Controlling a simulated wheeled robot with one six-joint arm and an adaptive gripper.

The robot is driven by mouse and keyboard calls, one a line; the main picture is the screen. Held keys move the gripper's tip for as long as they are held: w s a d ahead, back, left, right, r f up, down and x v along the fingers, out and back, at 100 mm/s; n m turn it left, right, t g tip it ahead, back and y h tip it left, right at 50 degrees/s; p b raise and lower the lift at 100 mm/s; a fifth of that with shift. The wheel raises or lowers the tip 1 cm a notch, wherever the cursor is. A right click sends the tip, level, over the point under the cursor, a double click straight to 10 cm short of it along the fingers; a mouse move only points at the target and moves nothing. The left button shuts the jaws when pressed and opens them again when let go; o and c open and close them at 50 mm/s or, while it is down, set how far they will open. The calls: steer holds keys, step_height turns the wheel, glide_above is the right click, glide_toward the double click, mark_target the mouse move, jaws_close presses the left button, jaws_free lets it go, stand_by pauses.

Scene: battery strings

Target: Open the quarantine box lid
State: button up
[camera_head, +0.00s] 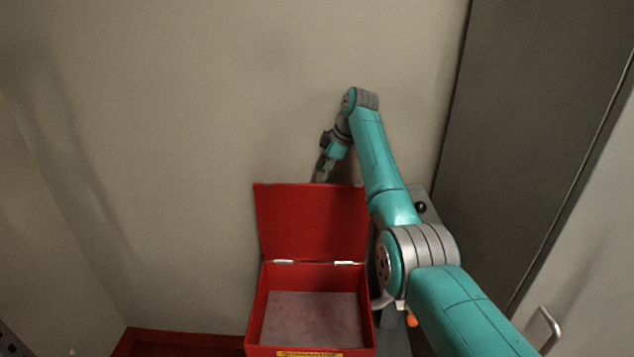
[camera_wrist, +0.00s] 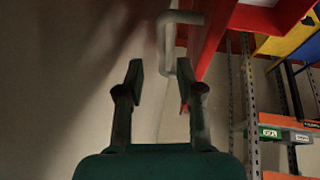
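The red quarantine box (camera_head: 255,318) stands at the bottom centre of the head view with a yellow label on its front. Its lid (camera_head: 310,225) stands open, tipped up at the back on two pale hinges, and the box's inside shows a grey floor. My gripper (camera_head: 319,174) is at the lid's top edge, its tips partly hidden there. In the wrist view my gripper (camera_wrist: 160,82) has its two dark fingers apart with nothing held between them. A pale grey bar-like handle (camera_wrist: 166,45) shows just beyond the fingertips, beside a red surface.
A plain wall is close behind the lid. A grey cabinet (camera_head: 540,110) rises at the right. A red edge (camera_head: 180,343) runs along the bottom left. The wrist view shows shelving (camera_wrist: 252,110) with coloured bins at the right.

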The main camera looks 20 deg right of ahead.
steer(key=shift+v, duration=2.7)
steer(key=shift+s, duration=0.1)
